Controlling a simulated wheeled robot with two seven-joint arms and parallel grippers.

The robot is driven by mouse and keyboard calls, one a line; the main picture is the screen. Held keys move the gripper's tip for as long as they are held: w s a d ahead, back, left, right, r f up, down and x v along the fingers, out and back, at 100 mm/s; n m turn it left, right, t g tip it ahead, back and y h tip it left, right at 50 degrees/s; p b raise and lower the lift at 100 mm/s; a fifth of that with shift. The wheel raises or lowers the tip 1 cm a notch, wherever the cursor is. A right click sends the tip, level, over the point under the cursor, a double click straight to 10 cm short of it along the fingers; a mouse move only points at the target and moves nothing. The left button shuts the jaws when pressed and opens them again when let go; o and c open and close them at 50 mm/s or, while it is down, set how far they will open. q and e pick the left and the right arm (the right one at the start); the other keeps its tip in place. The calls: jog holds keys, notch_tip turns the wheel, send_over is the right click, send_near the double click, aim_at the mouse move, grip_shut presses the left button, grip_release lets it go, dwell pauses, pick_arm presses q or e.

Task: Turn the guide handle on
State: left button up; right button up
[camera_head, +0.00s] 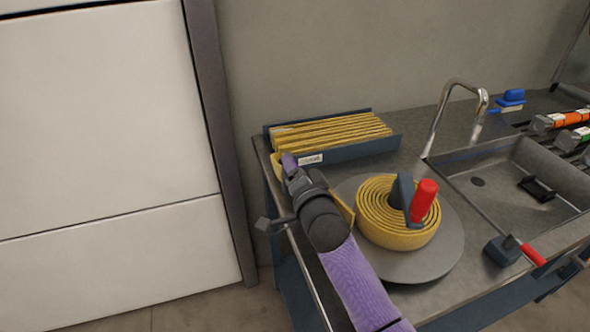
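My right arm with a purple sleeve reaches up from the bottom, and its gripper (287,163) is at the front left corner of the bench, by the tray of yellow strips. The fingers are small and partly covered by the wrist, so I cannot tell whether they are open or shut. A dark lever with a square end (263,224) sticks out left of the wrist; I cannot tell whether it is the guide handle. A yellow coil (377,230) lies on a round grey plate (437,262), with a dark arm and an upright red handle (424,200) over it. My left gripper is not in view.
A dark-edged tray (365,149) of yellow strips stands at the back left. A sink (510,160) with a faucet (455,87) is at the right. A dark block with a red lever (531,254) sits at the sink's front. Blue, orange and green items lie farther right.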

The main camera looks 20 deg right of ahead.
grip_shut()
dwell(0.5)
dwell(0.4)
